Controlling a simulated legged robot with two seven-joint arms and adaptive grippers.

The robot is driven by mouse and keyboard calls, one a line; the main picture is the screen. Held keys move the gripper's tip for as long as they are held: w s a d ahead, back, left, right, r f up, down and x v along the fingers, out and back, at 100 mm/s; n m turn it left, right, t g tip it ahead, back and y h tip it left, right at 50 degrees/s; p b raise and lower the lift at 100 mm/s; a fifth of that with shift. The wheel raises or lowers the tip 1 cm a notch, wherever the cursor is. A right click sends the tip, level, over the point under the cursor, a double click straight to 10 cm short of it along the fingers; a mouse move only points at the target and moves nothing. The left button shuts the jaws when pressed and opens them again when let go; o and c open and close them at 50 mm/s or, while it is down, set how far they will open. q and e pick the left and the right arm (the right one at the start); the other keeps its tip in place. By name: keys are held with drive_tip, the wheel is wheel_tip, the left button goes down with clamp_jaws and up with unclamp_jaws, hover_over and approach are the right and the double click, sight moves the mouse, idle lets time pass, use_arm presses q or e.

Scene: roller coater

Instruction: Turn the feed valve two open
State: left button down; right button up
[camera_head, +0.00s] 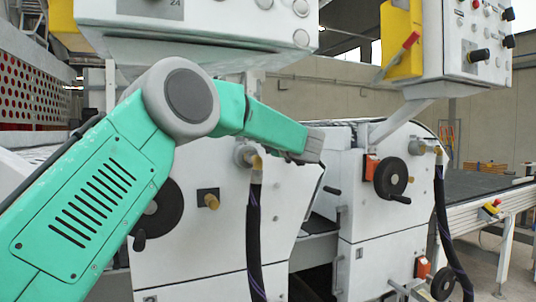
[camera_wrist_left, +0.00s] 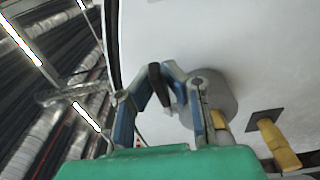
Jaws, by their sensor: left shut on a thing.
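My left arm reaches across the white machine in the head view, and its wrist (camera_head: 311,147) is beside a grey round valve fitting (camera_head: 245,155) with a brass end. The arm hides the fingers there. In the left wrist view my left gripper (camera_wrist_left: 168,88) is shut on a black lever (camera_wrist_left: 156,75) that stands out next to the grey round valve body (camera_wrist_left: 217,102). A yellow-brass fitting (camera_wrist_left: 218,119) shows beside the right finger. Part of the lever and valve is hidden by the fingers. My right gripper is not in view.
A black hose (camera_head: 254,235) hangs below the fitting. A brass knob (camera_head: 211,201) and a black handwheel (camera_head: 165,210) are near my arm. A second unit at the right has a handwheel (camera_head: 391,178) and hose (camera_head: 441,220). A control box (camera_head: 200,20) overhangs the arm.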

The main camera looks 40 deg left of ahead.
use_arm(q)
drive_tip(key=shift+s+d+f+h, duration=0.1)
drive_tip(key=shift+f+h, duration=0.2)
drive_tip(key=shift+f, duration=0.1)
drive_tip(key=c, duration=1.6)
unclamp_jaws()
drive_tip(key=shift+s, duration=0.1)
drive_tip(key=shift+c, duration=0.2)
drive_tip(key=shift+r, duration=0.15)
drive_tip(key=v, duration=1.2)
drive_tip(key=shift+f, duration=0.25)
